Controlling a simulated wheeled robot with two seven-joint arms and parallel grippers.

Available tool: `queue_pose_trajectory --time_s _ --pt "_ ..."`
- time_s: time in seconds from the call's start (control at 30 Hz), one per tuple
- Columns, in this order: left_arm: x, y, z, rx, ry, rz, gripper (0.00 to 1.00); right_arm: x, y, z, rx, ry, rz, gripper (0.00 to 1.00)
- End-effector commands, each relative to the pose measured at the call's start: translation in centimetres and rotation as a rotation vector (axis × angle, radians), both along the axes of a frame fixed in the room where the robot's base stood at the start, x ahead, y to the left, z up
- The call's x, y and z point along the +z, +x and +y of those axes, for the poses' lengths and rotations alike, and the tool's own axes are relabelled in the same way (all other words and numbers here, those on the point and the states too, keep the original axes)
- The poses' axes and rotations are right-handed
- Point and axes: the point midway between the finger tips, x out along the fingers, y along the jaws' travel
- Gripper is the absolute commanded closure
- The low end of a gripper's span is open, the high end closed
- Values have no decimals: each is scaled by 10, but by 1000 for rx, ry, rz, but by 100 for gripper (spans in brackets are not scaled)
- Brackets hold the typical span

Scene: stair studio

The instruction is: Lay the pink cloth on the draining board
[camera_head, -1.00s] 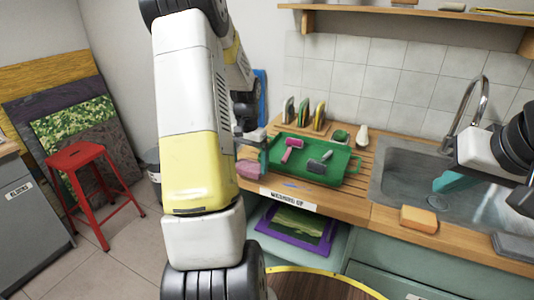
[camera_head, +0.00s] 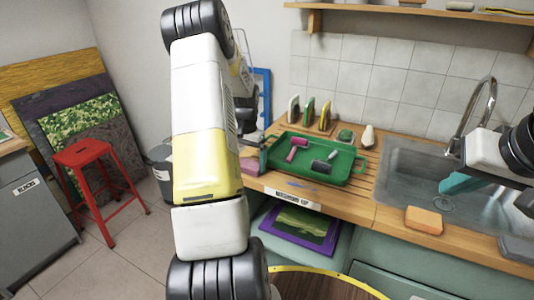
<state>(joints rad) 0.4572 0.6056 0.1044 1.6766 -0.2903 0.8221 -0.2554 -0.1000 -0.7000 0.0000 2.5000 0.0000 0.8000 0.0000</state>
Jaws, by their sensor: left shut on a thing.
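The pink cloth (camera_head: 249,166) shows as a small folded patch just right of my left forearm, at the left end of the counter. My left gripper (camera_head: 250,143) is directly above it and shut on it, though the forearm hides much of the grip. The wooden draining board (camera_head: 369,163) has grooves and lies left of the sink. A green tray (camera_head: 335,179) covers much of it, holding a pink-handled tool (camera_head: 297,148) and a grey tool (camera_head: 321,166).
The sink (camera_head: 405,163) with its tap (camera_head: 474,110) is to the right. An orange sponge (camera_head: 424,220) lies on the front counter edge. A rack with upright plates (camera_head: 309,112) and a white bottle (camera_head: 368,136) stand behind the tray. A red stool (camera_head: 84,156) stands left.

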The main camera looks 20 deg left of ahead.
Motion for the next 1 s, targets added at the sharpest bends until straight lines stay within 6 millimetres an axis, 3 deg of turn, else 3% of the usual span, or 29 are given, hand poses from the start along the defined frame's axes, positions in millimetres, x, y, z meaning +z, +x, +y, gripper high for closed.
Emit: queue_pose_trajectory --time_s 0.03,0.07,0.1,0.33,0.47,0.8,1.0 --pt "-2 0 0 0 0 1 40 0 0 0 0 0 0 100" --pt "-2 0 0 0 0 0 3 0 0 0 0 0 0 100" --pt "-2 0 0 0 0 0 0 0 0 0 0 0 0 100" --pt "-1 0 0 0 0 0 0 0 0 0 0 0 0 100" --pt "9 0 0 0 1 -1 0 0 0 0 0 0 0 100" --pt "79 1 0 -1 3 -3 0 0 0 0 0 0 0 100" --pt "110 1 0 1 1 -1 0 0 0 0 0 0 0 100"
